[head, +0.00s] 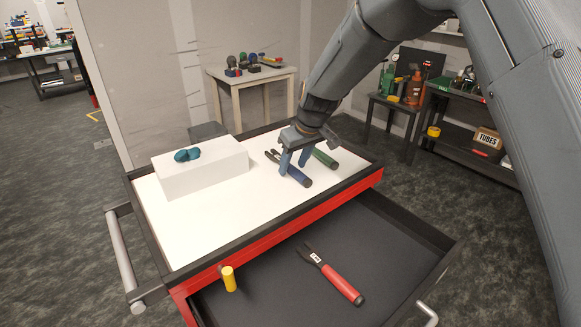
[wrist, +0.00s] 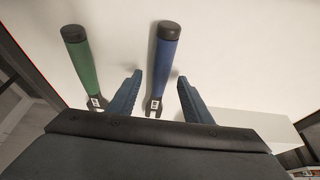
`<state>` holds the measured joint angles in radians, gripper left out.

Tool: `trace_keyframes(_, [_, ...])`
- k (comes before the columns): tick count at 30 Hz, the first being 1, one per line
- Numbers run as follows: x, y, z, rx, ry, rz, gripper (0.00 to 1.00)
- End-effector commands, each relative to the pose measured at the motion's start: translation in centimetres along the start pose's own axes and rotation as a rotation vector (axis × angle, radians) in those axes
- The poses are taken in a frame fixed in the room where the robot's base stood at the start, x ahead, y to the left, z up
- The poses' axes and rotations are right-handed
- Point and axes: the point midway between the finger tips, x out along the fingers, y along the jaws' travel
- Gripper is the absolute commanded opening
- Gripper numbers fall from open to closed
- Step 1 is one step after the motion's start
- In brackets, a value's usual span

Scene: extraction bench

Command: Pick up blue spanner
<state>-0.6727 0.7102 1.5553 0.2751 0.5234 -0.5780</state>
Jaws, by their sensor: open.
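The blue spanner (wrist: 163,60) has a blue handle with a black end cap and a dark forked head with a white label. It lies on the white top of the cart, and in the head view its handle (head: 297,175) shows just beside my fingers. My gripper (wrist: 160,82) is open, with one finger on each side of the blue spanner near its head end in the wrist view. In the head view my gripper (head: 293,160) is low over the cart top. Whether the fingers touch the spanner I cannot tell.
A green spanner (wrist: 78,60) lies close left of the blue one in the wrist view; it also shows in the head view (head: 325,158). A white box (head: 200,168) bears teal objects (head: 187,155). The open drawer holds a red spanner (head: 340,284) and a yellow cylinder (head: 229,279).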

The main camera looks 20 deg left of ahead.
Motion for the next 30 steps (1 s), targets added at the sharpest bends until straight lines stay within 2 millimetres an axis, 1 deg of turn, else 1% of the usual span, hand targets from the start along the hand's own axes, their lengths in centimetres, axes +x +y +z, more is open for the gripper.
trace_keyframes(3, [0.76,-0.01,0.02,0.000,-0.001,0.000,0.45])
trace_keyframes(11, [0.92,0.03,0.02,0.001,0.000,0.001,0.45])
trace_keyframes(12, [0.92,0.03,0.02,0.001,0.000,0.001,0.39])
trace_keyframes(19, [0.91,0.04,0.03,0.001,0.000,0.001,0.00])
trace_keyframes(26, [0.83,0.05,-0.04,0.001,0.001,0.001,0.00])
trace_keyframes(30, [0.04,0.09,-0.47,0.000,0.004,0.001,0.00])
